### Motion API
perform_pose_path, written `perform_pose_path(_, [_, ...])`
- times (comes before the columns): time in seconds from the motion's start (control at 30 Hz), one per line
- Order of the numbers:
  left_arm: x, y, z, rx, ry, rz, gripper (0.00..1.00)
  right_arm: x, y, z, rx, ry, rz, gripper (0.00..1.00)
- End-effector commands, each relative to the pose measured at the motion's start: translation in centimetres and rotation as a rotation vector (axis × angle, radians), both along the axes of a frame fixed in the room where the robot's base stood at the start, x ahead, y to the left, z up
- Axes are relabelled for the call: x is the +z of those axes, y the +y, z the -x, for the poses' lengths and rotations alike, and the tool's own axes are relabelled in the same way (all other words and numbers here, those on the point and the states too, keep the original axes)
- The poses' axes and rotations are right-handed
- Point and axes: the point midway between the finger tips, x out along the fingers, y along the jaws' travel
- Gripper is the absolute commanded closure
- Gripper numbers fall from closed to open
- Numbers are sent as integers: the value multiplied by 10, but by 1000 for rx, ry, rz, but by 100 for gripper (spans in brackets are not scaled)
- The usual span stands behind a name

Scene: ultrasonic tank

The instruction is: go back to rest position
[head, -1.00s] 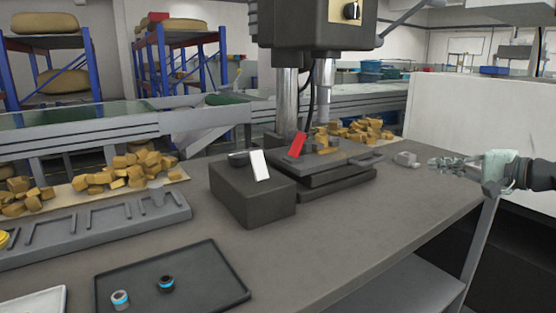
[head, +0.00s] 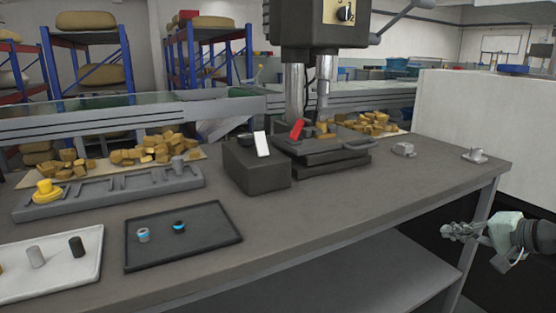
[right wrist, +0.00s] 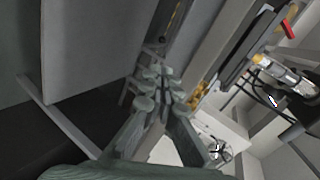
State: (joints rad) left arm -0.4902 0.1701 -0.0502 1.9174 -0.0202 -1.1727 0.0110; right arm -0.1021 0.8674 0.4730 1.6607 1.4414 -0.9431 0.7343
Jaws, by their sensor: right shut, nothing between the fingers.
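My right gripper (head: 462,231) is shut and empty at the lower right of the head view, in front of the workbench's right end and below its top. It also shows in the right wrist view (right wrist: 154,88), with its fingers together and nothing between them. The grey workbench (head: 345,208) runs across the head view, and the gripper is apart from it. My left gripper is not in view.
A drill press (head: 318,25) stands at the back of the bench, beside a dark box (head: 262,180). A black tray (head: 205,240) and a white tray (head: 75,278) lie at the front left. The bench's right end holds two small metal pieces (head: 403,150).

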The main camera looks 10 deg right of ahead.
Motion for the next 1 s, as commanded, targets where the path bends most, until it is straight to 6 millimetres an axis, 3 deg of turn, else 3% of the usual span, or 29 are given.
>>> perform_pose_path(0.03, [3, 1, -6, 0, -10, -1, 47, -37, 11, 8, 23, 49, 51, 100])
perform_pose_path(0.2, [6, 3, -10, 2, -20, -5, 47, -152, 53, 47, 144, 210, 276, 100])
perform_pose_path(0.4, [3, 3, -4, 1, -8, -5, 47, -272, 119, 120, 372, 387, 563, 100])
perform_pose_path(0.5, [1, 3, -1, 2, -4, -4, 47, -319, 158, 164, 518, 460, 713, 100])
perform_pose_path(0.6, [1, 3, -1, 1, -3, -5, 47, -351, 196, 205, 666, 514, 857, 100])
perform_pose_path(0.73, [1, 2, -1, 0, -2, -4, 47, -370, 235, 243, 822, 553, 1008, 100])
perform_pose_path(0.83, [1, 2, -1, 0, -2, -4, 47, -373, 249, 258, 888, 568, 1078, 100])
perform_pose_path(1.0, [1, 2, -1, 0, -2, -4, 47, -374, 253, 262, 909, 572, 1102, 100])
